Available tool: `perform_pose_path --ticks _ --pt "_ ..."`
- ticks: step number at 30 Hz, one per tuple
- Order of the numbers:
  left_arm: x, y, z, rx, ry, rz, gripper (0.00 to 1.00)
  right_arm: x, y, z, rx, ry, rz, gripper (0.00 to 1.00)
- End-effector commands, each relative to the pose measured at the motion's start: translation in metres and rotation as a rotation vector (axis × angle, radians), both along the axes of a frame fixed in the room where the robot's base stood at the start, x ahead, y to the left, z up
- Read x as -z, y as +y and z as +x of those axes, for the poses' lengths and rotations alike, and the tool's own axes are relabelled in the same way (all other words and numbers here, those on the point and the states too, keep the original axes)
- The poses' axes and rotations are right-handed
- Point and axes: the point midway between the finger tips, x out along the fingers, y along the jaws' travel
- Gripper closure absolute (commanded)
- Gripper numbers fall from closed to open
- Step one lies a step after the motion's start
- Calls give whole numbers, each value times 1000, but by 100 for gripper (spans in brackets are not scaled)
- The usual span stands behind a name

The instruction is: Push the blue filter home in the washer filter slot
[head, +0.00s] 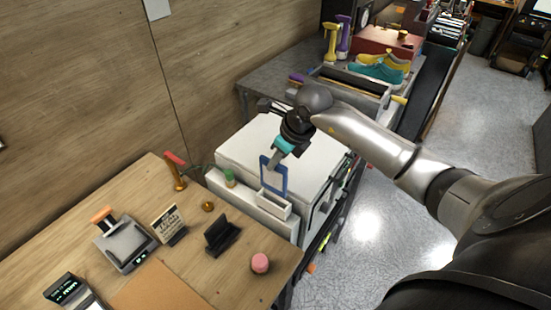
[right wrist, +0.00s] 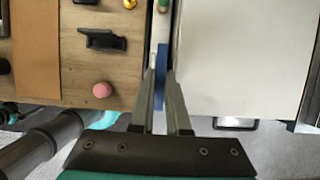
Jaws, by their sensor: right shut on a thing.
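The blue filter (head: 285,180) is an upright blue frame with a pale middle, at the front edge of the white washer (head: 270,140). Its lower end meets the small white slot housing (head: 274,205); I cannot tell how deep it sits. My right gripper (head: 274,163) is shut on the filter's upper edge, reaching in from above. In the right wrist view the filter (right wrist: 162,62) shows edge-on as a thin blue strip between the fingertips (right wrist: 161,78), beside the washer's white top (right wrist: 240,55). My left gripper is not in view.
A wooden table (head: 215,275) adjoins the washer, with a pink cylinder (head: 260,263), a black stand (head: 222,235) and a small sign (head: 168,223). A green-topped bottle (head: 229,178) stands close left of the filter. Yellow and teal sneakers (head: 380,70) lie behind.

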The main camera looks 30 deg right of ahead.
Motion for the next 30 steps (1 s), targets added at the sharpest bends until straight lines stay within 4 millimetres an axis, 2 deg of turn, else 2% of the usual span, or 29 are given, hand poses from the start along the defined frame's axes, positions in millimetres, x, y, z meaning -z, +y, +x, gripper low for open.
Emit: perform_pose_path --ticks 3,9,30 --pt "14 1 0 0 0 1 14 16 0 0 0 0 -1 100" --pt "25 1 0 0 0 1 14 28 0 1 0 -2 0 100" --pt "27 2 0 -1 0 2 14 29 -1 0 0 -2 -2 100"
